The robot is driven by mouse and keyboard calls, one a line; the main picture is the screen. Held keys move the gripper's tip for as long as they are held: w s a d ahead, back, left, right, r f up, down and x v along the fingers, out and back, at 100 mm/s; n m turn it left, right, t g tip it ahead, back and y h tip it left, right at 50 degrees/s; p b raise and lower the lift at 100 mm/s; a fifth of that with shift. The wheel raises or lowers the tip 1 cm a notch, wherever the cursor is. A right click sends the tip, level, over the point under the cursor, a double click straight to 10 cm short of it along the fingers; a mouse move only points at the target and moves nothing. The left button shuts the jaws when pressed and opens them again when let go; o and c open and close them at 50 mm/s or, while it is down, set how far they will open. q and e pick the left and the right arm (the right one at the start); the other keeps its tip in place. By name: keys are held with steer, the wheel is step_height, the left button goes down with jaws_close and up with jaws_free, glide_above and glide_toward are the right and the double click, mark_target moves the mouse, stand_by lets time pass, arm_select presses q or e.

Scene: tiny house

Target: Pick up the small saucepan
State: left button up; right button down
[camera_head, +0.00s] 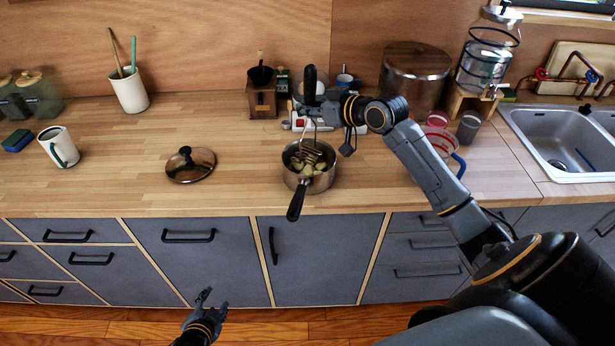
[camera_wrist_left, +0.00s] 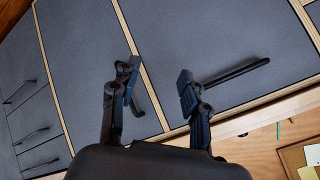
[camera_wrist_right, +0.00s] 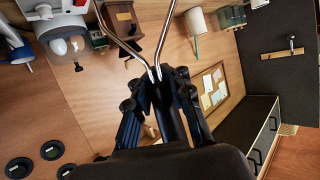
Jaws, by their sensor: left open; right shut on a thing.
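The small saucepan (camera_head: 292,180) stands on the wooden counter, its black handle (camera_head: 297,200) pointing toward me over the front edge. Yellowish pieces (camera_head: 316,168) lie inside it. My right gripper (camera_head: 318,110) is above the pan, shut on a masher with a black handle (camera_head: 309,82) and a wavy metal head (camera_head: 308,152) down in the pan. The masher's metal prongs also show in the right wrist view (camera_wrist_right: 128,45). My left gripper (camera_head: 212,300) is open and empty, low in front of the cabinets; its spread fingers show in the left wrist view (camera_wrist_left: 158,88).
A lid (camera_head: 191,165) lies left of the pan. A white mug (camera_head: 58,147) and a utensil pot (camera_head: 129,92) are further left. The sink (camera_head: 560,145) is at right.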

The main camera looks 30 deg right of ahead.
arm_select(q)
steer(key=w+d+r+m+t+h+b, duration=0.1)
steer(key=d+r+m, duration=0.2)
steer(key=d+r, duration=0.25)
steer(key=w+d+r+m+h, duration=0.1)
steer(key=d+r+m+h, duration=0.1)
steer(key=d+r, duration=0.3)
steer(key=m+h+b, duration=0.2)
steer(key=m+h, duration=0.2)
steer(key=m, duration=0.4)
glide_toward(297, 201)
steer(key=f, duration=0.1)
steer(key=shift+g, duration=0.3)
steer(key=x, duration=0.4)
steer(key=p+x, duration=0.1)
steer(key=x, duration=0.1)
steer(key=shift+w+a, duration=0.3)
steer(key=shift+w, duration=0.05)
steer(key=shift+w+d, duration=0.25)
steer(key=shift+d, duration=0.05)
steer(key=shift+p+x, duration=0.65)
steer(key=shift+x, duration=1.7)
arm_select(e)
steer(key=shift+f, duration=0.5)
arm_select(q)
steer(key=shift+s, duration=0.1)
jaws_close()
steer(key=shift+r, duration=0.25)
